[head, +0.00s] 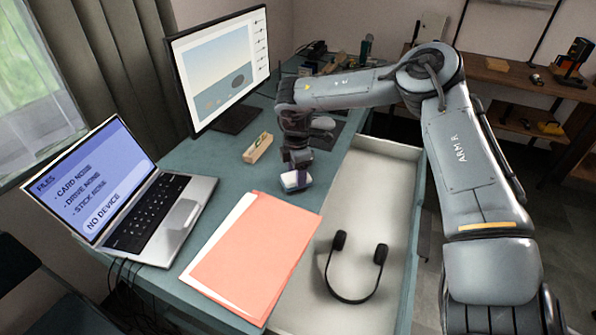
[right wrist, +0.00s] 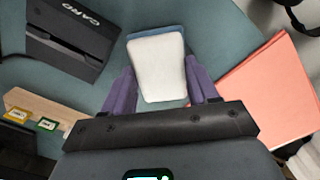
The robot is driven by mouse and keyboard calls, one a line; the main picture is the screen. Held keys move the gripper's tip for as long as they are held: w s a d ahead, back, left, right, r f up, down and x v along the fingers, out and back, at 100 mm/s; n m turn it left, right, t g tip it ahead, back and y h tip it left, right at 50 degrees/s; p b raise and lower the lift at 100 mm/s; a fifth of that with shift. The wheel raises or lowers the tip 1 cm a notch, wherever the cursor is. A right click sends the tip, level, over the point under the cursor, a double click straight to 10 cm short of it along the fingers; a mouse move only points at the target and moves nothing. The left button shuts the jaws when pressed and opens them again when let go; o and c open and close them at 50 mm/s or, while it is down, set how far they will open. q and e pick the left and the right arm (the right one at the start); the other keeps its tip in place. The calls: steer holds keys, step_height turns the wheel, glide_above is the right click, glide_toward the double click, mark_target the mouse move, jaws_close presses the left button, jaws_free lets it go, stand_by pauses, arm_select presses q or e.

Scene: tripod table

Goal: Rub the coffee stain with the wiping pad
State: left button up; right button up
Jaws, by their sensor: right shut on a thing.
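The wiping pad (head: 296,181) is white with a blue layer. It is at the desk surface beyond the folders, under my right gripper (head: 297,164). In the right wrist view the pad (right wrist: 158,62) sits between the two purple fingers of my right gripper (right wrist: 161,92), which is shut on it. I cannot tell whether the pad touches the desk. I see no coffee stain in either view; the pad and gripper hide part of the desk. My left gripper is not in view.
Coral folders (head: 255,250) lie in front of the pad. A laptop (head: 165,212), monitor (head: 222,70) and wooden block (head: 258,148) stand around it. A black "CARD" device (right wrist: 70,42) is close by. An open drawer (head: 385,205) holds headphones (head: 350,297).

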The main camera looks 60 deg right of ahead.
mark_target(291, 184)
steer(key=shift+a, duration=0.45)
steer(key=shift+a+f, duration=0.15)
steer(key=shift+a, duration=0.6)
steer(key=shift+s+a+b, duration=0.1)
steer(key=shift+a+b, duration=0.2)
steer(key=shift+a, duration=0.4)
steer(key=shift+s+a+f, duration=0.1)
steer(key=shift+a, duration=1)
step_height(291, 184, up, 4)
steer(key=p, duration=0.2)
steer(key=shift+p, duration=0.35)
steer(key=shift+r+p, duration=0.6)
steer(key=shift+r, duration=0.4)
